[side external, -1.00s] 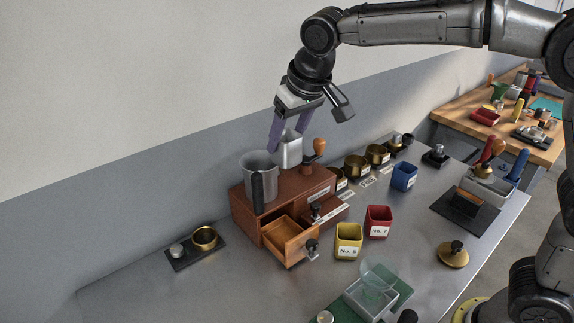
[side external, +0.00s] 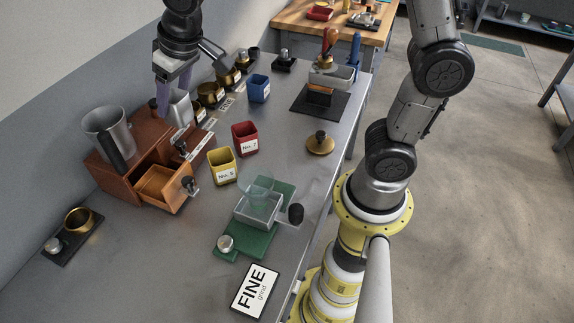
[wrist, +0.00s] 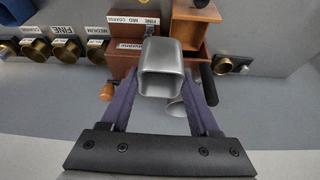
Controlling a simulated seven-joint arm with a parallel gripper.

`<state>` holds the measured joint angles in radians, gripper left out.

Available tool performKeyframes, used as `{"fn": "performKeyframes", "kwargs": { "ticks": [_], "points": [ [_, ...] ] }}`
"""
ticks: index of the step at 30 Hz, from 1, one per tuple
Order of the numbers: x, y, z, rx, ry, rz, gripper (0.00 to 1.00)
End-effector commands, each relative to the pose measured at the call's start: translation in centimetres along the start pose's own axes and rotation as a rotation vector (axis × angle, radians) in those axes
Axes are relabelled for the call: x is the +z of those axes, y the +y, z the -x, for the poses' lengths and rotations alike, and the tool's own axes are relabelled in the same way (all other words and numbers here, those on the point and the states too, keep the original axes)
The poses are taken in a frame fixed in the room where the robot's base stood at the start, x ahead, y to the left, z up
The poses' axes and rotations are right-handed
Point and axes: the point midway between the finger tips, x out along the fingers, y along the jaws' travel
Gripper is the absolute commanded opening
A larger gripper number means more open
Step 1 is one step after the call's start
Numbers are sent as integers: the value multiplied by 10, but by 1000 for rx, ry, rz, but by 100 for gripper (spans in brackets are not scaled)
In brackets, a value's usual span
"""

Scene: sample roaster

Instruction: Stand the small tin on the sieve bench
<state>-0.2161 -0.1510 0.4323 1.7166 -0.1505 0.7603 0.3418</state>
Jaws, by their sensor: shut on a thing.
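My gripper (side external: 168,100) has purple fingers shut on the small tin (side external: 181,108), a plain silvery, square-sided can. The wrist view shows the tin (wrist: 161,80) between both fingers of my gripper (wrist: 165,90), its open end facing the camera. In the side view the tin shows by the right end of a brown wooden drawer cabinet (side external: 124,172); whether it touches the cabinet is unclear. Nothing in view is labelled as the sieve bench.
A grey pitcher (side external: 107,133) stands on the cabinet, whose lower drawer (side external: 166,184) is pulled out. Yellow (side external: 222,166), red (side external: 245,138) and blue (side external: 259,88) cups stand to the right. Brass cups (side external: 210,95) line the back. Bare metal lies between red cup and brass lid (side external: 320,143).

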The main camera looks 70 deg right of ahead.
Motion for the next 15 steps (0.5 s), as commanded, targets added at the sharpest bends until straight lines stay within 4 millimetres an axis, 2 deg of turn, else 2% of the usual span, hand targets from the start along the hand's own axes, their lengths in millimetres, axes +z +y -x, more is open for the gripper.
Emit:
{"fn": "performKeyframes", "kwargs": {
  "ticks": [1,6,12,15],
  "points": [
    [19,16,-4,10,-4,-21,4],
    [79,57,-19,38,-14,-89,4],
    [152,95,-33,73,-27,-181,4],
    [182,108,-37,91,-33,-227,4]
  ]
}}
